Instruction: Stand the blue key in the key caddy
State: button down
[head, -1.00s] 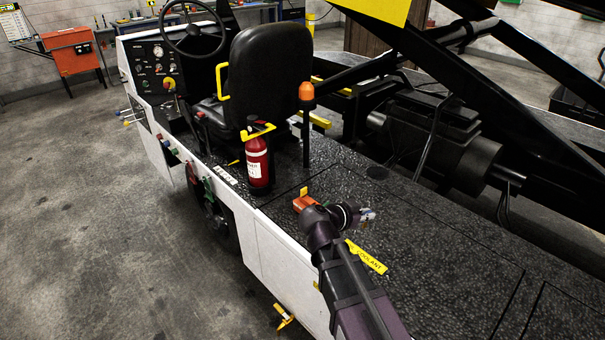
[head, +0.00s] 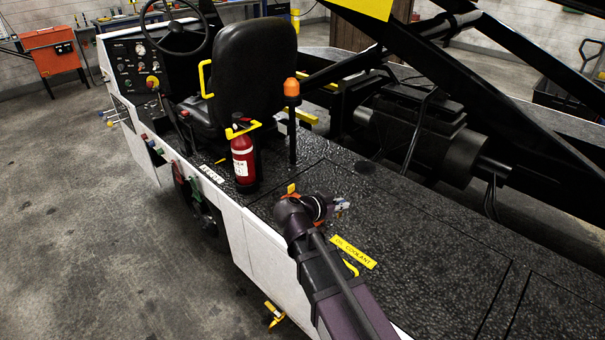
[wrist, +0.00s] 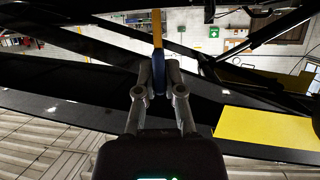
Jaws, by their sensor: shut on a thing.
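My gripper (wrist: 158,88) is shut on the blue key, whose blue part (wrist: 158,68) shows between the fingertips in the wrist view. A yellow-orange part extends beyond the fingers from it. In the head view my gripper (head: 342,206) is small, above the dark deck beside the seat, and the key cannot be made out clearly. An orange object with a yellow piece (head: 291,188) is mostly hidden behind my wrist on the deck. I cannot tell whether it is the key caddy.
A red fire extinguisher (head: 243,160) and an orange-topped beacon post (head: 291,120) stand near the black seat (head: 253,65). Black lift beams (head: 480,50) cross at upper right. The right deck is clear.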

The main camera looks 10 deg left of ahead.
jog(key=w+a+f+n+t+y+b, duration=0.1)
jog(key=w+a+f+b, duration=0.2)
jog(key=w+a, duration=1.2)
jog(key=shift+w+f+b, duration=0.3)
jog(key=shift+f, duration=0.1)
jog(key=shift+f+b, duration=2.9)
jog(key=shift+f+b, duration=1.45)
jog(key=c, duration=0.7)
grip_release()
jog(key=shift+r, duration=0.15)
